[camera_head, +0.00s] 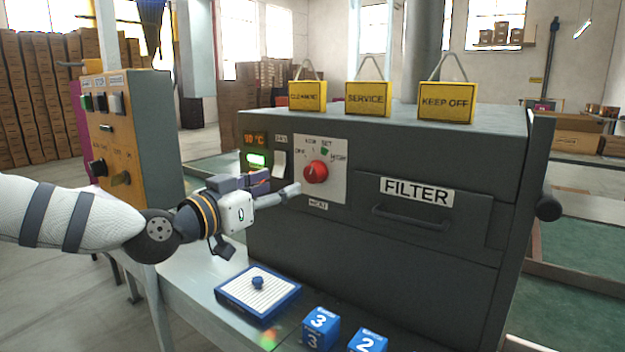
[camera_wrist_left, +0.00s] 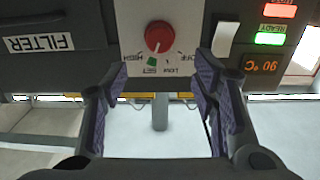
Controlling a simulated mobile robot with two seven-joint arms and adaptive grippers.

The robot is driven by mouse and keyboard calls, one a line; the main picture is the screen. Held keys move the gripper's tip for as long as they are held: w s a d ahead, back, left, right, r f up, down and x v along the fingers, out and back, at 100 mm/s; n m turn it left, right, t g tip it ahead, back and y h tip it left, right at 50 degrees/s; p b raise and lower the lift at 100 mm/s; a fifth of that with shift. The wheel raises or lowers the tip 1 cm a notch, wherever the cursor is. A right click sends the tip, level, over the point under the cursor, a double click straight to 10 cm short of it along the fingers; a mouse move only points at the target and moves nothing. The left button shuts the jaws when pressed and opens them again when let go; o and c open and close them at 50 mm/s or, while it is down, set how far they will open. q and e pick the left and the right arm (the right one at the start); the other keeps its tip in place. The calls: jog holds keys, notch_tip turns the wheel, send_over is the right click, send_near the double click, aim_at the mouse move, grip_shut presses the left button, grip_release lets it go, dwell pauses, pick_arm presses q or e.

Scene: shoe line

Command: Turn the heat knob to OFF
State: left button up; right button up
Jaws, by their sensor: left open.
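The red heat knob (camera_head: 316,172) sits on a pale dial plate (camera_head: 334,190) marked OFF, LOW, SET and HIGH, with HEAT below. In the left wrist view, upside down, the knob (camera_wrist_left: 158,37) shows between and beyond my fingers. Its pointer seems to face the LOW–SET side; the exact setting is too small to tell. My left gripper (camera_head: 292,191) is open and empty, just left of and below the knob in the head view. The fingers (camera_wrist_left: 155,82) are spread wide and appear clear of the knob. My right gripper is not in view.
Beside the dial are a white rocker switch (camera_head: 280,165), a lit green lamp (camera_head: 256,160) and a 90 °C display (camera_head: 255,140). A FILTER drawer (camera_head: 416,192) is right. A blue-edged tray (camera_head: 258,292) and numbered blue blocks (camera_head: 320,328) lie below. Yellow signs (camera_head: 368,99) stand on top.

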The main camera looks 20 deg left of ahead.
aim_at(310, 176)
pick_arm(q)
jog(key=x, duration=0.3)
jog(key=b+x, duration=0.1)
jog(key=x, duration=0.2)
jog(key=f+x, duration=0.1)
jog(key=x, duration=0.2)
jog(key=shift+w+f+b, duration=0.1)
jog(key=shift+b, duration=0.2)
jog(key=shift+w+d, duration=0.15)
jog(key=shift+w, duration=0.05)
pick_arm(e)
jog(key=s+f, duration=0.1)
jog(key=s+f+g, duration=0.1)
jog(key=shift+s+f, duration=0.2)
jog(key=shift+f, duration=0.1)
pick_arm(q)
jog(key=shift+c, duration=0.5)
jog(key=c, duration=1.1)
